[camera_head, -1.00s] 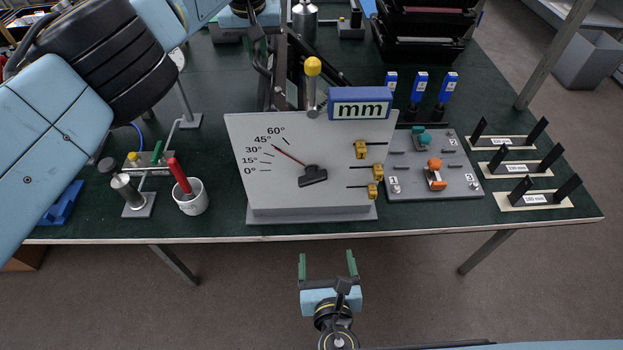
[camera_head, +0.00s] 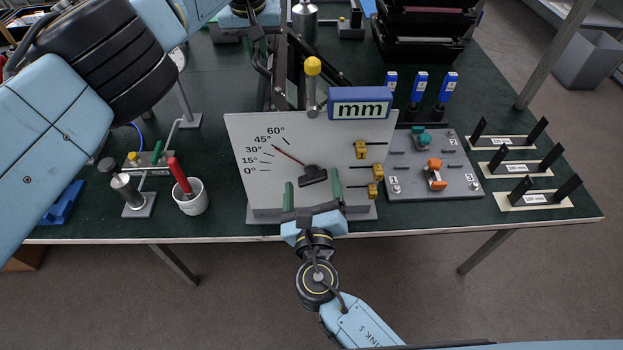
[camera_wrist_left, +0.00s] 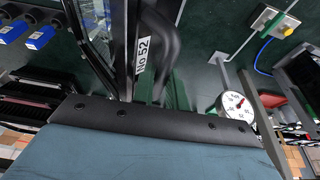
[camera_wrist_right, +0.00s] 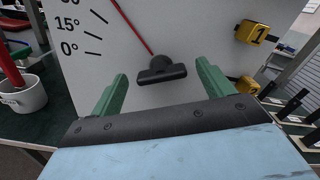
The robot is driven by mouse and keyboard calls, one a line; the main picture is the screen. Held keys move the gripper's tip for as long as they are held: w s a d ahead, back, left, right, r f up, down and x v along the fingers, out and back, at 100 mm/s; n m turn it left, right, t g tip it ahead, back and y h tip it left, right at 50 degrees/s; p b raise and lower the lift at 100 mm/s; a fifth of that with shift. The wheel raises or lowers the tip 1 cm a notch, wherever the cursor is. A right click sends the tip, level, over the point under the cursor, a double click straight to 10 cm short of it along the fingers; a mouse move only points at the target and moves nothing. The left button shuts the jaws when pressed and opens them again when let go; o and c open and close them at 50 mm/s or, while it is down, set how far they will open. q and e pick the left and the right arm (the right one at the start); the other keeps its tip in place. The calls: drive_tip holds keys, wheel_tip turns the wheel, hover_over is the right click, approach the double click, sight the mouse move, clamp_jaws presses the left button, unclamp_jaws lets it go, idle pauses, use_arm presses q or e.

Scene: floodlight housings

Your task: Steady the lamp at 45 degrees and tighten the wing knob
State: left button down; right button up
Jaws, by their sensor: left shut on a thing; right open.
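The grey board (camera_head: 230,130) carries a printed angle scale. Its red pointer (camera_head: 289,155) lies near the 45° mark. The black wing knob (camera_head: 313,175) sits at the pointer's pivot and shows in the right wrist view (camera_wrist_right: 161,70). Behind the board stands the dark lamp (camera_head: 292,75), mostly hidden; its part labelled "NO 52" (camera_wrist_left: 142,58) shows in the left wrist view. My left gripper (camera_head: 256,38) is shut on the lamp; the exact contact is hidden. My right gripper (camera_head: 312,190) is open and empty, its green fingers either side of and below the knob.
A blue "mm" display (camera_head: 360,103) and yellow-capped post (camera_head: 312,66) stand at the board's top. Yellow numbered tags (camera_head: 361,149) sit on its right side. A white cup (camera_head: 193,197) stands left, a grey panel (camera_head: 410,165) right. The space before the table is free.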

drive_tip(key=shift+w, duration=0.9)
drive_tip(key=shift+c, duration=0.3)
drive_tip(key=c, duration=0.9)
drive_tip(key=shift+c, duration=0.2)
